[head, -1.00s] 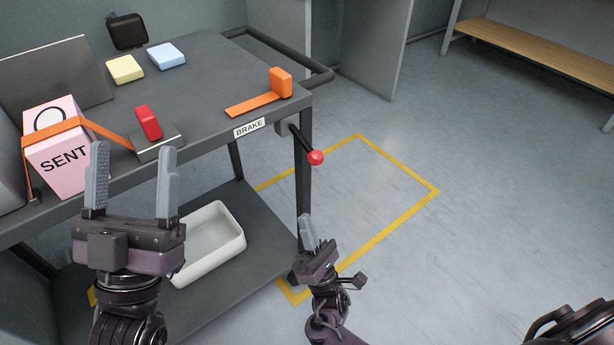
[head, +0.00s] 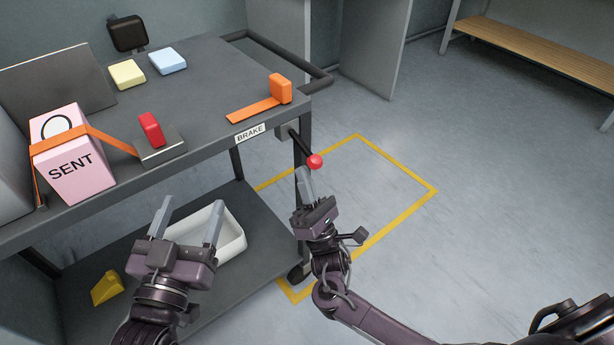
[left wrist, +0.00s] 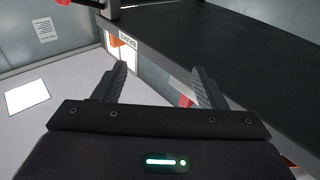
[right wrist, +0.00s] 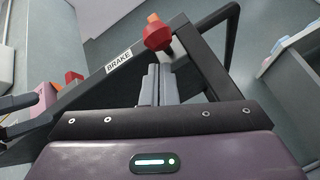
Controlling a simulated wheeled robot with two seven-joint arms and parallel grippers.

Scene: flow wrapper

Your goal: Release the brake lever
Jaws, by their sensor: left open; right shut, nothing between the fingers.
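The brake lever is a dark rod with a red knob (head: 315,161), sticking out from the trolley's front right corner beside the BRAKE label (head: 250,132). In the right wrist view the red knob (right wrist: 157,37) is just beyond my right fingertips. My right gripper (head: 303,172) is shut and empty, just below and left of the knob; I cannot tell whether it touches. My left gripper (head: 188,222) is open and empty, in front of the trolley's lower shelf. The left wrist view also shows my left gripper (left wrist: 160,80) with nothing between its fingers.
The lower shelf holds a white tray (head: 233,243) and a yellow wedge (head: 107,288). Floor to the right is clear.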

